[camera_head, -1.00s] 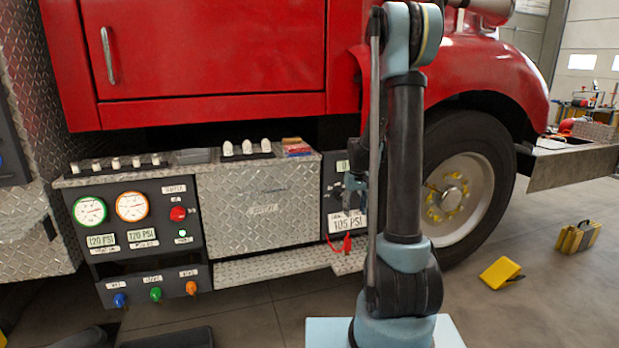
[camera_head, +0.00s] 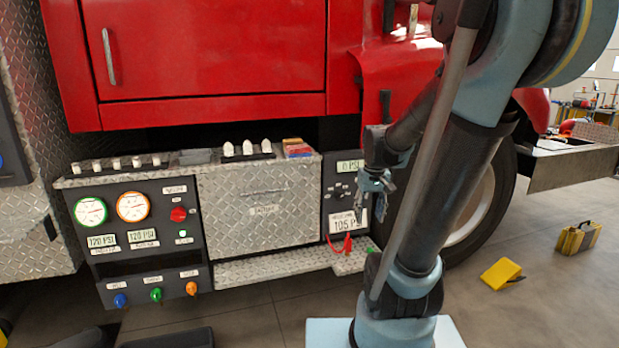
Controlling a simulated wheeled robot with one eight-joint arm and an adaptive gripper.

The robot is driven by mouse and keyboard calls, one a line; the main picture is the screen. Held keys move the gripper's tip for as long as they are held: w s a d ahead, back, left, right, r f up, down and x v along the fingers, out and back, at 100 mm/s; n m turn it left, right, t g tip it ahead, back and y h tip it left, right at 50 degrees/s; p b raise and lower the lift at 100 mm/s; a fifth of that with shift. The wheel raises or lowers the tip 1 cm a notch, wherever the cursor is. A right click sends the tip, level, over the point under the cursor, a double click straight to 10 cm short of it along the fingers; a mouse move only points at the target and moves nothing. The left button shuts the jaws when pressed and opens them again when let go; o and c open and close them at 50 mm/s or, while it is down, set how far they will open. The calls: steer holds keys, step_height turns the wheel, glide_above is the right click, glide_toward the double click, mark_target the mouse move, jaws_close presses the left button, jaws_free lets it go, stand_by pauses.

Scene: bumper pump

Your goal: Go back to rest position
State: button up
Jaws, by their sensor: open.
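My gripper (camera_head: 360,212) hangs in front of the right-hand panel (camera_head: 338,180) of the red truck's bumper. Its fingers point down, apart and empty. They partly cover the 105 PSI label (camera_head: 345,228). My arm rises from its base at the bottom, bends near the top of the picture and comes back down toward the panel. Whether the fingers touch the panel, I cannot tell.
A pump panel (camera_head: 140,240) with gauges and knobs is at the left. A red cable (camera_head: 341,246) hangs below the label, above a metal step (camera_head: 275,265).

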steer(key=s+f, duration=0.2)
steer(key=s, duration=0.5)
steer(key=s+f+m, duration=0.1)
steer(key=s+f, duration=0.1)
steer(key=s, duration=0.6)
steer(key=shift+d+f+t, duration=0.15)
steer(key=shift+f+t, duration=0.1)
steer(key=shift+t, duration=0.15)
steer(key=shift+f, duration=0.1)
steer(key=c, duration=0.3)
steer(key=shift+d, duration=0.1)
